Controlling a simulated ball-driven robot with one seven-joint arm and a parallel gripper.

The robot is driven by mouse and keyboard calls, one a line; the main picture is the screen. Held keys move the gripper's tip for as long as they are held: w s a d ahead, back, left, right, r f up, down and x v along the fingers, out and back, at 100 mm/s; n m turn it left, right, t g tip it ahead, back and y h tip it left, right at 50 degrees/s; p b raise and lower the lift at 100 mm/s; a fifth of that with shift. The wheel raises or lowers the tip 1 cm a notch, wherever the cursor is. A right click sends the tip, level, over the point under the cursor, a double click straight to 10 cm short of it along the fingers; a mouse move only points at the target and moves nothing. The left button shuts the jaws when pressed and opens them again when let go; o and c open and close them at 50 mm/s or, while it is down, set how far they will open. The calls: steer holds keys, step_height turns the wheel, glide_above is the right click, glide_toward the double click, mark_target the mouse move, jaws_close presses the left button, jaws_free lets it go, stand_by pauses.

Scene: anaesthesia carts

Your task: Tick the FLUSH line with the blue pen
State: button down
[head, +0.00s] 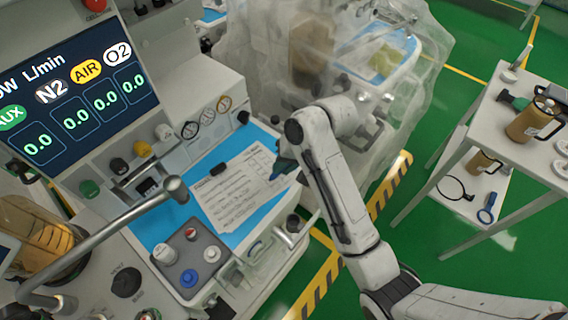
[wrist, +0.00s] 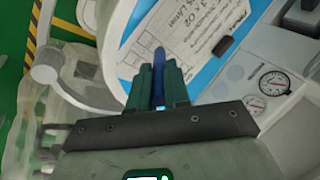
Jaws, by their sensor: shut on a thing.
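My gripper (wrist: 158,88) is shut on the blue pen (wrist: 159,62), which sticks out between the dark green fingers in the wrist view. The pen's tip end lies over the edge of the white paper form (wrist: 200,35). In the head view my gripper (head: 284,166) is at the form's right edge, partly hidden by my arm, and the pen is hard to make out. The form (head: 238,190) lies on a blue mat on the cart top, with printed lines and boxes. The FLUSH line cannot be read. Contact between pen and paper cannot be told.
A small black object (head: 218,169) lies on the form's upper left edge. A grey block with coloured knobs (head: 190,262) sits below the form. A grey metal tube (head: 120,222) crosses at left. Gauges (head: 208,117) stand behind. A white table (head: 500,125) is at right.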

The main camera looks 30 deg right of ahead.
steer(key=shift+f, duration=0.55)
stand_by(0.6)
steer(key=shift+d+p, duration=0.45)
steer(key=shift+p, duration=0.75)
stand_by(2.2)
steer(key=shift+r+p, duration=0.65)
steer(key=shift+r, duration=2.85)
steer(key=shift+d, duration=0.1)
